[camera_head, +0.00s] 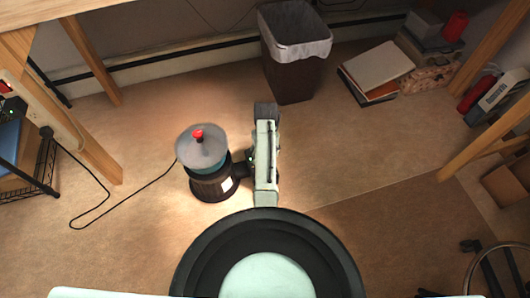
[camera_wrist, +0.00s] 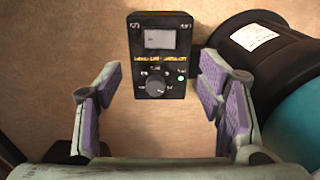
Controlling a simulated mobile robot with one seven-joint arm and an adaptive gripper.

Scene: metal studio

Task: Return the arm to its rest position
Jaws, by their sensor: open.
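My gripper (camera_wrist: 160,90) is open in the wrist view, its two purple-padded fingers well apart. A black device (camera_wrist: 161,50) with a small screen, a round knob and a green light shows between and beyond the fingers. I see nothing held, and bare floor shows around the device. In the head view my pale arm (camera_head: 265,165) points away from my round base, and the gripper's fingers cannot be made out there.
Wooden table legs frame both sides. The floor at left is mostly clear.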

